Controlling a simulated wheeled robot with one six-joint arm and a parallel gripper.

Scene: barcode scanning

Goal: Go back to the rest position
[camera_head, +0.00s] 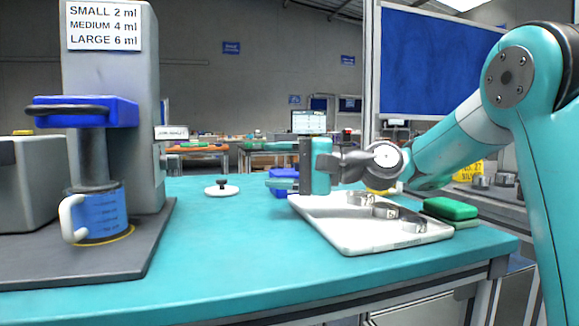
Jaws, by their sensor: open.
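My gripper (276,179) is at the middle of the view, over the back left part of a white tray (345,240) on the teal table. It points left, and its fingers are apart with nothing seen between them. A blue object (284,174) shows behind the fingers; I cannot tell how far behind. My arm comes in from the right edge and reaches across to the tray. Several metal pieces (385,211) lie on the tray.
A white disc with a dark knob (221,189) lies mid-table. A green block (450,209) is right of the tray. The front middle of the table is clear.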

